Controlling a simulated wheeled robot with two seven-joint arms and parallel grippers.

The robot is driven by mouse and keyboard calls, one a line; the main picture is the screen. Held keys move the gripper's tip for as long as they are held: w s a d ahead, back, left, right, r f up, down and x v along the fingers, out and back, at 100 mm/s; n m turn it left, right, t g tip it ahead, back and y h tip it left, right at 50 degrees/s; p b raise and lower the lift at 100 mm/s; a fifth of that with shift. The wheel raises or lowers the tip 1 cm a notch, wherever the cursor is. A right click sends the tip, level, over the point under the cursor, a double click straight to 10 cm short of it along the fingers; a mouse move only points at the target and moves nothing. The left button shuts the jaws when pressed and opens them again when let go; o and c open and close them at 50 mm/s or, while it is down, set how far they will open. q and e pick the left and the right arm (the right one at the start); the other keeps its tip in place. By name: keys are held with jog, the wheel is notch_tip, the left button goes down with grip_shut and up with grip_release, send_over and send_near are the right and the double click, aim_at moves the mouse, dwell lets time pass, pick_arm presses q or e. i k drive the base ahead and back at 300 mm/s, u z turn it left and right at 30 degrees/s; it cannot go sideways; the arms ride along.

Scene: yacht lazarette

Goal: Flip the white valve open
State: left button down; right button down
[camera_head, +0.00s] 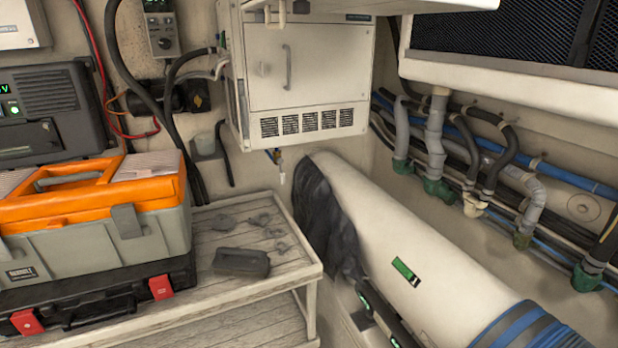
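I cannot tell for certain which part is the white valve. A small fitting with a blue part and a white tip (282,172) hangs under the white cabinet, near its lower left. A cream-white pipe fitting (474,205) sits at the lower end of a dark hose on the right wall, between green fittings (438,188). The lever position cannot be made out on either. Neither of my grippers shows in this view.
A white cabinet (305,85) hangs on the back wall. A toolbox with an orange lid (90,195) stands on a black case (100,295) at left. The wooden shelf (215,305) holds small loose parts and a dark pouch (241,262). A large white cylinder (400,235) lies below the pipes.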

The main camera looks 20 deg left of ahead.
aim_at(279, 160)
jog(key=z, duration=2.35)
jog(key=k, duration=1.15)
jog(key=u, duration=1.3)
